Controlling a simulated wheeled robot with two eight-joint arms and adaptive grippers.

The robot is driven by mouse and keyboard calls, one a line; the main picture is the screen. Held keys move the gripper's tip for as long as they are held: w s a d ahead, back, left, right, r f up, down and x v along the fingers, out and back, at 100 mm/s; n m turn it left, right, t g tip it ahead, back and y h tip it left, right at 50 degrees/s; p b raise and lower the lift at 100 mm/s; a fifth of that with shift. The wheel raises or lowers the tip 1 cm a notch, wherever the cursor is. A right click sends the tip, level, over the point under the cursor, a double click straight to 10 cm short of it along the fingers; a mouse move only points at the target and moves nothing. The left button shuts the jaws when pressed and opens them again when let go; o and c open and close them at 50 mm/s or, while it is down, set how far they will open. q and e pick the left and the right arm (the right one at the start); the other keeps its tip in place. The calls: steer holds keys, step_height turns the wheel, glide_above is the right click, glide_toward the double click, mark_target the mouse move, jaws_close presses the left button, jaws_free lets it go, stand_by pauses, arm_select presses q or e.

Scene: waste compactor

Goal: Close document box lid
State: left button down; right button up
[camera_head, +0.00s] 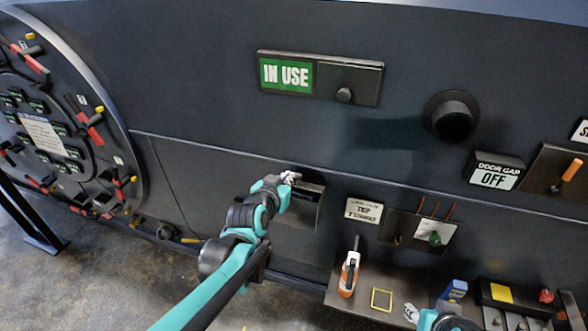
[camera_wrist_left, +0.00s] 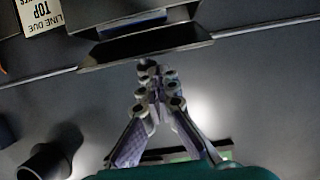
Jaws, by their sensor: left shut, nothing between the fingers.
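The document box is most likely the dark box (camera_head: 305,214) mounted low on the machine's front in the head view. In the left wrist view, which looks upside down, a dark slanted flap (camera_wrist_left: 145,47) juts from it, apparently the lid standing open. My left gripper (camera_head: 290,177) is at the box's upper left edge. In the wrist view the left fingertips (camera_wrist_left: 150,72) are together and empty, close to the flap's edge. I cannot tell whether they touch it. My right gripper (camera_head: 411,313) shows only partly at the bottom edge.
A "LINE DUE TOP" label (camera_head: 364,210) and a small switch panel (camera_head: 420,231) are right of the box. A shelf (camera_head: 335,298) below holds an orange-handled tool (camera_head: 349,274) and a yellow-framed square (camera_head: 381,299). A round black knob (camera_head: 451,118) protrudes above.

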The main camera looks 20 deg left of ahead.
arm_select(q)
steer(key=shift+t, duration=0.3)
steer(key=shift+s+f+b, duration=0.4)
steer(key=shift+f+b, duration=0.25)
steer(key=shift+f, duration=0.15)
steer(key=shift+s+f+b, duration=0.4)
steer(key=shift+f+b, duration=0.25)
steer(key=shift+f, duration=0.2)
steer(key=shift+s+f+b, duration=0.4)
steer(key=shift+f+b, duration=0.25)
steer(key=shift+f, duration=0.15)
arm_select(e)
steer(key=shift+w+f, duration=0.1)
steer(key=shift+f, duration=2.35)
